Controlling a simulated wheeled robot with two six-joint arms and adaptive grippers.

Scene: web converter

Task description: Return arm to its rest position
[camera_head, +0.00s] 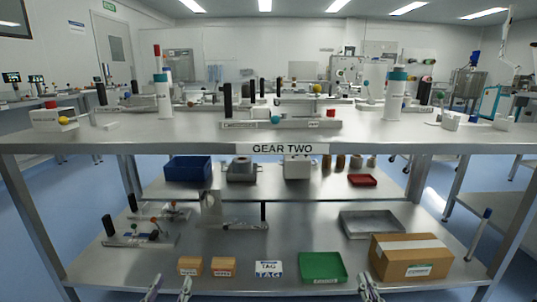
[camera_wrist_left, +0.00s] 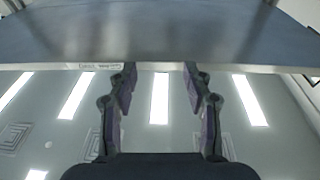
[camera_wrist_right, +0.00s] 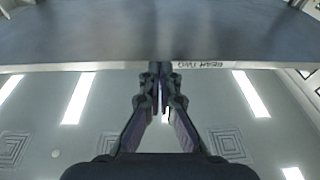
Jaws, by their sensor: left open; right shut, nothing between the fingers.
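My left gripper (camera_head: 168,289) shows at the bottom edge of the head view, left of the middle. Its fingers stand apart with nothing between them, and they also show in the left wrist view (camera_wrist_left: 160,85). My right gripper (camera_head: 369,287) is at the bottom edge of the head view, right of the middle. Its fingertips meet in the right wrist view (camera_wrist_right: 160,68), and it holds nothing. Both grippers are in front of the lower shelf. The rest of both arms is out of the head view.
The steel rack's top (camera_head: 180,138) carries several fixtures and white bottles. Its lower shelf (camera_head: 300,235) holds a cardboard box (camera_head: 412,257), a green tray (camera_head: 323,267), small orange boxes (camera_head: 223,266) and a TAG box (camera_head: 268,268). A blue bin (camera_head: 188,169) is on the middle shelf.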

